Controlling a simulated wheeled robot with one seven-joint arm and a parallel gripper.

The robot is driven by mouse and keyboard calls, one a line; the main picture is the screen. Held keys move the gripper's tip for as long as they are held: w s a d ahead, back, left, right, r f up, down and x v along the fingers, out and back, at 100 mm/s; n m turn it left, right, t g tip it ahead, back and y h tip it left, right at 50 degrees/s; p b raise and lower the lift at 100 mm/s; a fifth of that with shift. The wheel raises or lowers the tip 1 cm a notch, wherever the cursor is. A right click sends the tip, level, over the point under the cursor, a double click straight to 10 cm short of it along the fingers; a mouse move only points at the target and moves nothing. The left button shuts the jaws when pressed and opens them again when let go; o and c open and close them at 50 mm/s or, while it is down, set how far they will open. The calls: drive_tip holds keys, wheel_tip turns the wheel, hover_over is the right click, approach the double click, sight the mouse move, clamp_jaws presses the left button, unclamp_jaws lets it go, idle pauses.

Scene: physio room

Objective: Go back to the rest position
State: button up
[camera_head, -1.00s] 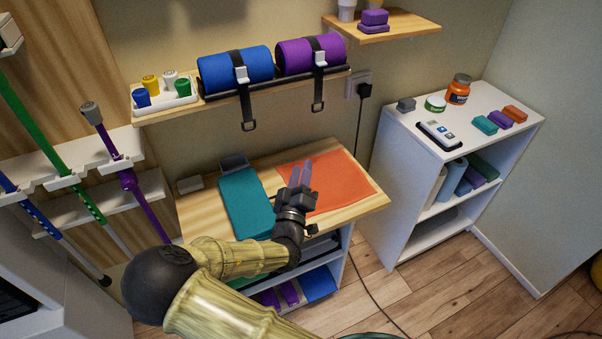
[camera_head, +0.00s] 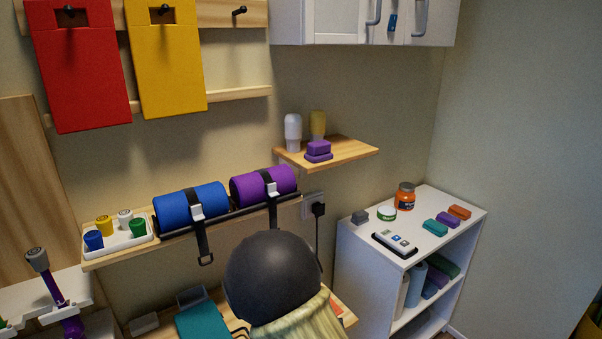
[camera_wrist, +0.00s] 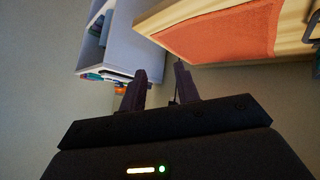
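My gripper (camera_wrist: 160,70) shows in the wrist view, with its two dark fingers apart and nothing visible between them. The wooden tabletop (camera_wrist: 292,38) with the orange mat (camera_wrist: 225,35) lies beyond it at the upper right of that view. In the head view, my arm's black joint and pale yellow link rise at the lower middle and hide most of the table. My gripper is not visible there.
The white shelf unit (camera_head: 345,252) stands right of the table, with a jar, a phone-like device and coloured blocks on top. A wall shelf (camera_head: 92,264) holds a blue roll (camera_head: 180,208) and a purple roll (camera_head: 255,184). A small shelf (camera_head: 355,152) is above.

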drive_tip(key=s+d+r+g+y+p, duration=0.1)
drive_tip(key=s+d+r+g, duration=0.2)
drive_tip(key=s+r, duration=0.3)
drive_tip(key=s+d+r+m+g+y+p, duration=0.1)
drive_tip(key=s+d+r+g, duration=0.2)
drive_tip(key=s+d+r, duration=0.3)
drive_tip(key=s, duration=0.5)
drive_tip(key=shift+s+d+r+g+y+p, duration=0.2)
drive_tip(key=shift+g+y+p, duration=0.1)
drive_tip(key=shift+y, duration=0.1)
idle(1.1)
